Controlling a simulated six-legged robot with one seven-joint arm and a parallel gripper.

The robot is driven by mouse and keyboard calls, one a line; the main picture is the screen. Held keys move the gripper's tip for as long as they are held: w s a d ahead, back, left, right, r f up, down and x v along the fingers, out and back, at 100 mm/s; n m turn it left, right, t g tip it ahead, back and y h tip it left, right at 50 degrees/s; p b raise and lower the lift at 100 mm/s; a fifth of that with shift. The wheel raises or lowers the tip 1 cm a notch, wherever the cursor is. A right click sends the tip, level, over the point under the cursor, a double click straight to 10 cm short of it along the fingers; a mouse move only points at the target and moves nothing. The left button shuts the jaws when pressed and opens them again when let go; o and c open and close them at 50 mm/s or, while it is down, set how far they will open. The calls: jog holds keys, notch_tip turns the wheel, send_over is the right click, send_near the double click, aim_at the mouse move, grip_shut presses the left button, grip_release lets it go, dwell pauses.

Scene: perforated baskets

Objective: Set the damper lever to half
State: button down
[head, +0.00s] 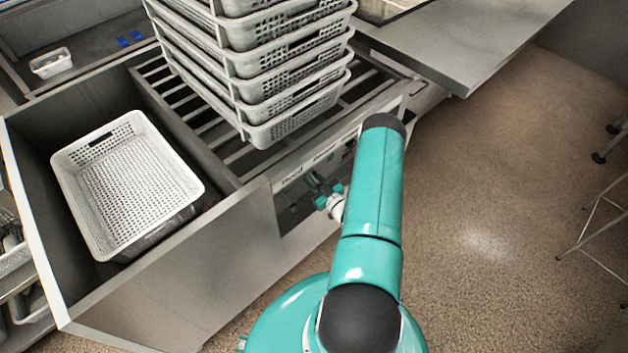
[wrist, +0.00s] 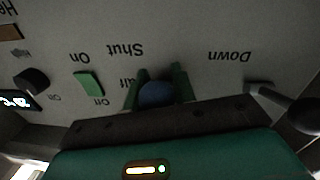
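The damper lever shows in the wrist view as a round blue knob (wrist: 157,95) on a pale panel that appears upside down. A "Shut" label stands close to it, and another label beside it is partly covered. My gripper (wrist: 160,82) has one green finger on each side of the knob, with no clear gap, so it looks shut on it. The lever's shaft and exact setting are hidden. In the head view my gripper (head: 326,190) is at the front panel, partly behind my arm; the lever cannot be made out there.
In the wrist view a green switch (wrist: 89,84) marked "On", a dark round knob (wrist: 31,80) and a grey handle (wrist: 268,95) near "Down" flank the lever. In the head view a white basket (head: 125,185) sits in the sink, and stacked baskets (head: 275,75) stand on the slatted rack.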

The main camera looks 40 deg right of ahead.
jog(key=shift+r, duration=0.15)
jog(key=g, duration=0.3)
jog(key=shift+s+r, duration=0.3)
jog(key=shift+r, duration=0.1)
jog(key=shift+s+d+r+g, duration=0.1)
jog(key=shift+r+g, duration=0.05)
jog(key=shift+g, duration=0.55)
jog(key=shift+s+r+g, duration=0.1)
jog(key=shift+r+g, duration=0.05)
jog(key=shift+g, duration=0.55)
jog(key=c, duration=1.2)
grip_release()
jog(key=shift+o, duration=0.2)
jog(key=v, duration=1.3)
jog(key=shift+s+r, duration=0.3)
